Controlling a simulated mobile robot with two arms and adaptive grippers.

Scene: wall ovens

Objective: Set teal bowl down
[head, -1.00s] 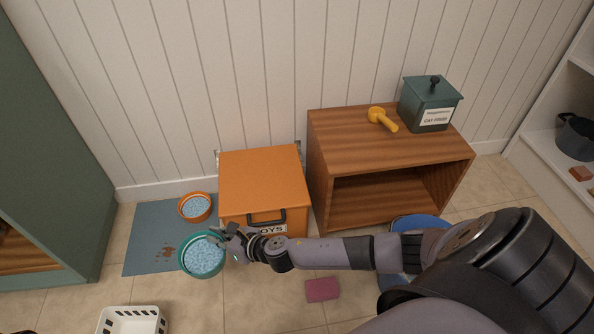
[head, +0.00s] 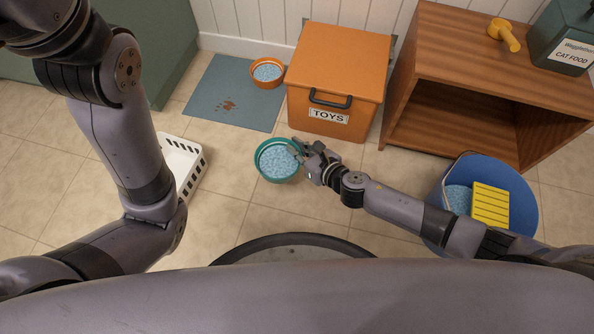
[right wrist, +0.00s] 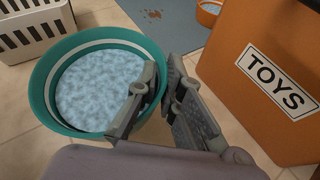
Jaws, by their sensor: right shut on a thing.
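The teal bowl (head: 259,169) is full of pale blue bits and looks about level. In the head view it shows over the floor tiles, in front of the mat and left of the toy box. I cannot tell if its base touches the floor. My right gripper (head: 301,152) is shut on the bowl's right rim. In the right wrist view, the fingers (right wrist: 158,100) straddle the rim of the teal bowl (right wrist: 42,95). My left arm comes in at the left of the head view, but its gripper is out of view.
A white basket (head: 185,148) is left; a blue tub (head: 525,205) with a yellow slotted piece (head: 490,206) is right.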

